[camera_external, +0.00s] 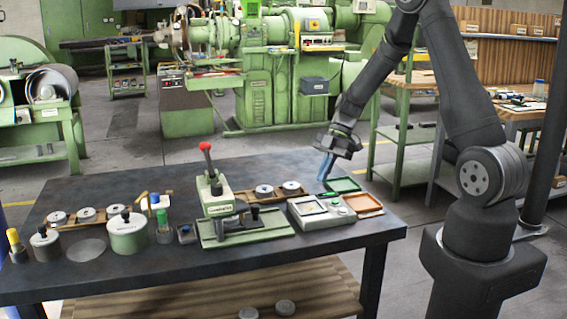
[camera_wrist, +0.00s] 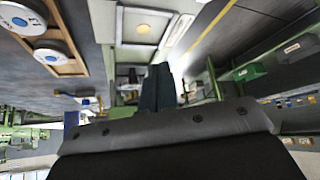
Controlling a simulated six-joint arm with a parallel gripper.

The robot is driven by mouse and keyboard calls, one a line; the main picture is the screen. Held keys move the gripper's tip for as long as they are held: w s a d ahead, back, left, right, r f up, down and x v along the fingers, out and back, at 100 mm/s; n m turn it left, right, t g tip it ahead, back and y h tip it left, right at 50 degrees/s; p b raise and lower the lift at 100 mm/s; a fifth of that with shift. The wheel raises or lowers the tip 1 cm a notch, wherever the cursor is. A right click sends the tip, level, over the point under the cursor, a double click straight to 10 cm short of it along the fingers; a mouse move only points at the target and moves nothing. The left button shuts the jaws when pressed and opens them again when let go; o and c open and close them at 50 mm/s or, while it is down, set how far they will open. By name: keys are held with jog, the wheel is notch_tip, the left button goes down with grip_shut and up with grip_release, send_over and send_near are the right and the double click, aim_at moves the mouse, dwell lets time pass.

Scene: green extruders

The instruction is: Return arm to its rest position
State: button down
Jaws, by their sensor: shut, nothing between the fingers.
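My gripper (camera_external: 325,167) is in the external view, at the end of my arm, above the right part of the dark workbench (camera_external: 180,277). Its bluish fingers point down near the green tray and look shut with nothing held. In the wrist view the fingers of my gripper (camera_wrist: 157,86) are together in the middle of the picture. The wrist view is tilted, and the dark wrist body covers its lower part.
A green tray (camera_external: 343,185), an orange tray (camera_external: 364,204) and a grey device (camera_external: 318,219) lie close to my gripper. A green lever press (camera_external: 215,197) with a red knob stands left of them. Metal pots and discs fill the bench's left side.

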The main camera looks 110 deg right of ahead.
jog(key=shift+f, duration=3.5)
notch_tip(320, 180, up, 7)
jog(key=shift+f, duration=2)
jog(key=shift+r, duration=0.1)
